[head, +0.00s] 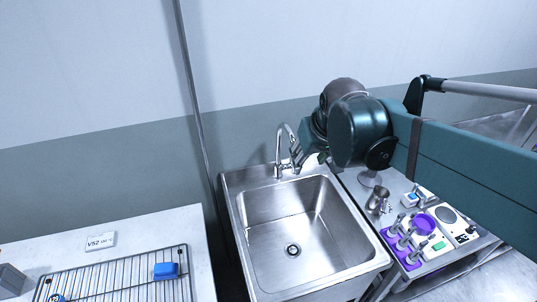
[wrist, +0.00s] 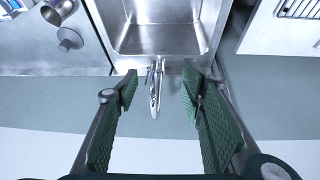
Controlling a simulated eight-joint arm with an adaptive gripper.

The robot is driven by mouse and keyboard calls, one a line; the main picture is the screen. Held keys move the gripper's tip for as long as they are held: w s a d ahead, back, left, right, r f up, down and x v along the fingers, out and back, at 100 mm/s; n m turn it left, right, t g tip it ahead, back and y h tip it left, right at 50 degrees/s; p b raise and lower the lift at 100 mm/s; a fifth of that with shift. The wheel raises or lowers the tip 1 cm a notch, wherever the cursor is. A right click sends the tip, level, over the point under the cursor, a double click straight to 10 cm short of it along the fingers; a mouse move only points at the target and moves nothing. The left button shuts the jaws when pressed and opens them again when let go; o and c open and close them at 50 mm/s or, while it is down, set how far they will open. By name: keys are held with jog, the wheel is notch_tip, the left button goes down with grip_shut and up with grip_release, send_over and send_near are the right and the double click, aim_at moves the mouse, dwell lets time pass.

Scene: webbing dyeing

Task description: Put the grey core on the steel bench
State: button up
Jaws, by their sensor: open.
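My gripper (head: 301,156) is over the back of the sink near the tap. In the wrist view its two green ribbed fingers (wrist: 160,88) are apart, with nothing between them but the tap (wrist: 154,88) showing below. The steel bench (head: 392,180) is right of the sink in the head view, partly hidden by my arm. A grey disc with a short stem (head: 371,179) stands at its back; it also shows in the wrist view (wrist: 70,39). I cannot tell whether this is the grey core. A grey block (head: 10,281) is at the left edge of the head view.
The empty sink (head: 308,236) has a raised rim. A metal cup (head: 378,199), purple tray (head: 420,243) and scale (head: 450,215) crowd the bench. The white table (head: 150,233) at left holds a wire rack (head: 110,285) with a blue block (head: 166,270).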

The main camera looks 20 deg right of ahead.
jog(key=s+a+f+t, duration=0.1)
jog(key=s+a+f, duration=0.2)
jog(key=s+a, duration=0.4)
jog(key=shift+s+a+n+t+y, duration=0.3)
jog(key=shift+s+a+t+y, duration=0.1)
jog(key=shift+s, duration=1.05)
